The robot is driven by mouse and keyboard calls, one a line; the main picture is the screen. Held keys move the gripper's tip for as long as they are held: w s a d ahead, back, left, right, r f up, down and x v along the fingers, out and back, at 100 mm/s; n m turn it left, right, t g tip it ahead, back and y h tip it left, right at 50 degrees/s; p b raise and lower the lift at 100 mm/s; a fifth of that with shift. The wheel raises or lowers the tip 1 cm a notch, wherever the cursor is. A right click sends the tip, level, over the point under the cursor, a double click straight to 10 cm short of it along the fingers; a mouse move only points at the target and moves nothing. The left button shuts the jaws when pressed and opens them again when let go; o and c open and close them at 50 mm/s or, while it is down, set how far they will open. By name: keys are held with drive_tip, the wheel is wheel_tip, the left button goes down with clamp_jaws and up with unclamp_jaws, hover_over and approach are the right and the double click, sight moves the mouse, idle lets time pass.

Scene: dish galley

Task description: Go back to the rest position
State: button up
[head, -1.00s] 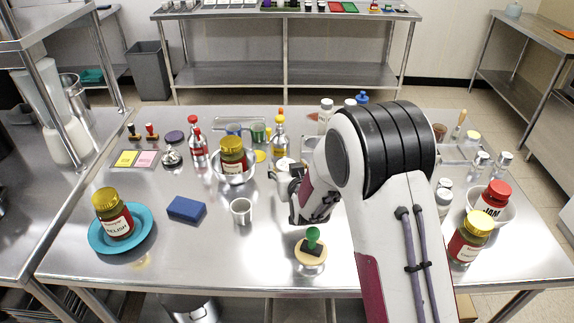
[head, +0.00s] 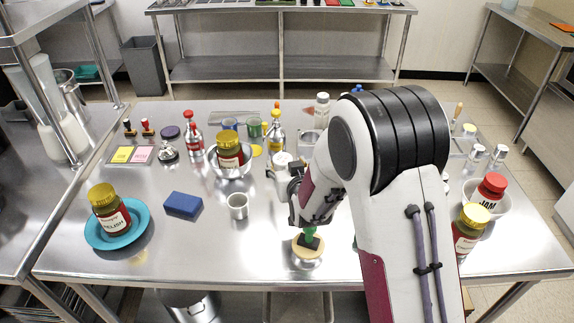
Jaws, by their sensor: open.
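My gripper (head: 297,202) is in the head view at the middle of the steel table (head: 150,255), right of a small metal cup (head: 238,206). It is partly hidden by my own arm, which covers the middle right of the table. It is open, and I see nothing held in it. A green-handled stamp (head: 309,238) stands on a round wooden base (head: 307,252) just below it in the picture. I cannot tell how far the gripper is above the table.
A relish jar (head: 110,212) stands on a blue plate (head: 140,228) at left, near a blue block (head: 183,204). Another jar (head: 229,150) sits in a metal bowl (head: 232,171). Bottles line the back.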

drive_tip(key=shift+w+d+r, duration=0.1)
drive_tip(key=shift+d+r, duration=0.1)
drive_tip(key=shift+r, duration=0.05)
drive_tip(key=s+d+r+m+g+h, duration=0.1)
drive_tip(key=s+d+r+g, duration=0.2)
drive_tip(key=s+d+r, duration=0.8)
drive_tip(key=s+d+r+g, duration=0.2)
drive_tip(key=s, duration=1.4)
drive_tip(key=s+d+r+m+g+h, duration=0.1)
drive_tip(key=s+d+r+g, duration=0.1)
drive_tip(key=s, duration=1.4)
drive_tip(key=shift+d+g+h, duration=0.3)
drive_tip(key=shift+d, duration=0.55)
drive_tip(key=shift+s, duration=0.1)
